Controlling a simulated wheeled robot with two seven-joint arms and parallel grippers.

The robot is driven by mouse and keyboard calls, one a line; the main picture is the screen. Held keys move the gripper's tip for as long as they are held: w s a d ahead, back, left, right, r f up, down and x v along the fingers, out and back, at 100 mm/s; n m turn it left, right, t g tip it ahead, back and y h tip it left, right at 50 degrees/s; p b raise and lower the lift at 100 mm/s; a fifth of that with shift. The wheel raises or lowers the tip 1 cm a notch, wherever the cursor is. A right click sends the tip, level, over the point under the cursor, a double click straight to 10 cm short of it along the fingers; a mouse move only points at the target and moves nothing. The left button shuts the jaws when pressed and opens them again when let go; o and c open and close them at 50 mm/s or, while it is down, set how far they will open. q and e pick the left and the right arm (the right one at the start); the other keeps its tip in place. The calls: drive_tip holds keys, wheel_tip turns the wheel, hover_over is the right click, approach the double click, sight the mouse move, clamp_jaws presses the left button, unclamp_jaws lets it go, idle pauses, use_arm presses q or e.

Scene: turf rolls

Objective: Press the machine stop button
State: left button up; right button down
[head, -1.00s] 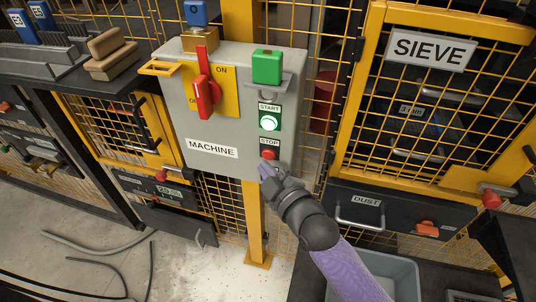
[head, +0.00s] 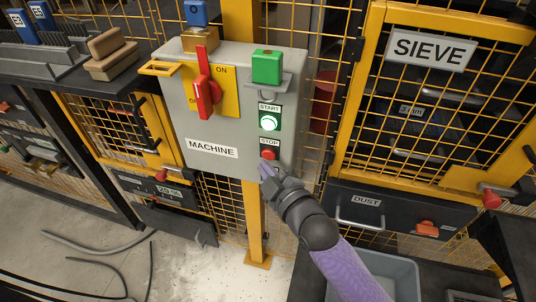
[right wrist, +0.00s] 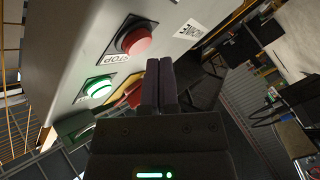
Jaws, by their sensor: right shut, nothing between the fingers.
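The red stop button (head: 268,154) sits low on the right side of the grey machine control box (head: 226,104), under a STOP label. It also shows large in the right wrist view (right wrist: 134,38). The green start button (head: 269,122) above it is lit. My right gripper (head: 264,168) is shut and empty, just below the stop button in the head view. In the right wrist view its fingertips (right wrist: 159,62) are beside the stop button, with a visible gap. My left gripper is not in view.
A red rotary switch (head: 206,92) on a yellow plate and a green block (head: 267,67) are on the same box. A yellow mesh door labelled SIEVE (head: 430,50) stands to the right. A grey bin (head: 385,275) is below my right arm.

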drive_tip(key=shift+w, duration=0.1)
drive_tip(key=shift+w+d, duration=0.15)
drive_tip(key=shift+w, duration=0.15)
drive_tip(key=shift+w+d, duration=0.1)
drive_tip(key=shift+w, duration=0.3)
idle(0.7)
drive_tip(key=shift+s, duration=0.1)
drive_tip(key=shift+s+a+p, duration=0.25)
drive_tip(key=shift+s+p, duration=0.2)
drive_tip(key=shift+s, duration=0.25)
drive_tip(key=s+p, duration=0.1)
drive_tip(key=s+a+p, duration=0.1)
drive_tip(key=s, duration=0.1)
drive_tip(key=s+p, duration=0.1)
drive_tip(key=shift+s+a, duration=0.25)
drive_tip(key=shift+s, duration=0.15)
